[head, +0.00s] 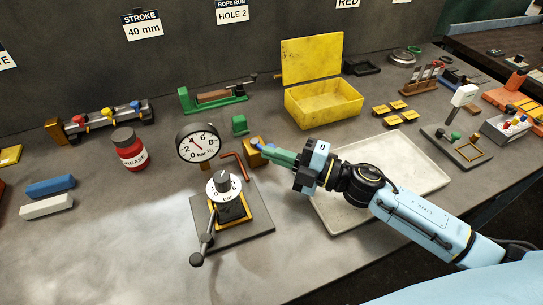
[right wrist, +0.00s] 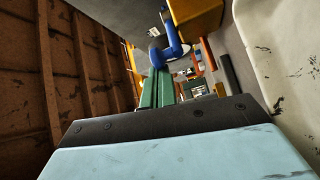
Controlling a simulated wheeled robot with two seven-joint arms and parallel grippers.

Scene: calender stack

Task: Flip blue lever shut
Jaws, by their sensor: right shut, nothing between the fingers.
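A blue lever (right wrist: 172,46) with a bent handle shows at the end of my right fingers in the right wrist view, beside a yellow block (right wrist: 196,18). Another blue handle (head: 134,105) sits on the valve row at the back left. My left gripper is out of view.
A gauge (head: 198,143) and a dial stand (head: 231,228) are left of my right gripper. A pale tray (head: 420,160) lies under my right arm. A yellow open box (head: 325,105) stands behind.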

